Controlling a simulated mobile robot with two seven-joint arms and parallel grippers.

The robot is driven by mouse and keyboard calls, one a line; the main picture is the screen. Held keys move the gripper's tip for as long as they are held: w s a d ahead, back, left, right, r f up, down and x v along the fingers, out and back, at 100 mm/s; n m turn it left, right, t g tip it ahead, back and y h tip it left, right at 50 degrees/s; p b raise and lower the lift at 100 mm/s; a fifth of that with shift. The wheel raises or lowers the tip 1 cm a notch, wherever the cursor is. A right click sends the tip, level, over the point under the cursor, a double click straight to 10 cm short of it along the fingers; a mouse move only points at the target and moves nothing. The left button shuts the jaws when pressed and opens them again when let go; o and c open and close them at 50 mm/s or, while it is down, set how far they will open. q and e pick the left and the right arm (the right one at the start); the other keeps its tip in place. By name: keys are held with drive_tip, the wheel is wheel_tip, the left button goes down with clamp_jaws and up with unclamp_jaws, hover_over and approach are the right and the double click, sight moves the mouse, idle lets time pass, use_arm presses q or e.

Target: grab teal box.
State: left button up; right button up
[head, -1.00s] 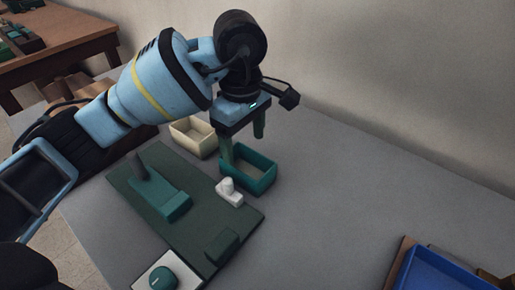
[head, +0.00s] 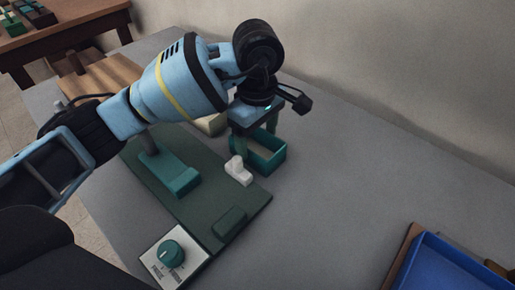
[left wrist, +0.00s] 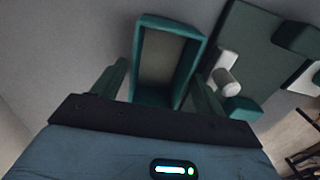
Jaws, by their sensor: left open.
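The teal box (head: 270,167) is an open-topped rectangular tray on the grey table, beside the dark green board. My left gripper (head: 256,143) is open just over it, fingers pointing down. In the left wrist view the box (left wrist: 170,25) lies between the two spread fingers of the gripper (left wrist: 160,72), one on each side of its long walls. Whether the fingers touch the walls cannot be told. The gripper hides part of the box's far side in the head view. My right gripper is not in view.
A white fitting (head: 238,170) stands on the dark green board (head: 207,195), close to the box. A cream box (head: 212,125) is partly hidden behind my gripper. A panel with a teal knob (head: 170,252) is at the front. A blue tray (head: 450,265) is at lower right; table between is clear.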

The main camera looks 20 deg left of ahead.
use_arm(q)
wheel_tip(320, 180, down, 2)
drive_tip(key=shift+f, duration=0.2)
drive_tip(key=shift+c, duration=0.3)
drive_tip(key=c, duration=0.7)
drive_tip(key=shift+r, duration=0.15)
wheel_tip(320, 180, up, 10)
drive_tip(key=p, duration=0.1)
